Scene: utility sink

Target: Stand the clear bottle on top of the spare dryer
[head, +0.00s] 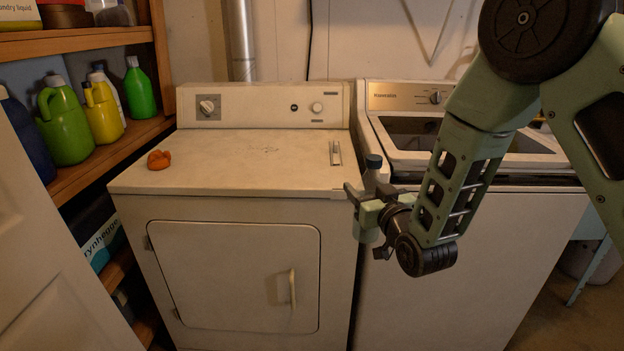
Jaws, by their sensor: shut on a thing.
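The clear bottle (371,181) is a pale, greyish bottle with a dark cap. It is upright in my gripper (364,202), which is shut around its middle and hides part of it. My gripper and the bottle are in front of the gap between the two machines, near the dryer's front right corner. The spare dryer (220,178) is the white machine on the left, with a square front door and a back panel with knobs. From this view I cannot tell how far the bottle is from the dryer's edge.
An orange lump (159,160) lies on the dryer's top at the left, and a small metal piece (335,153) lies at the right. The top between them is clear. A washer (470,240) stands at right. Shelves (110,150) with several bottles stand at left.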

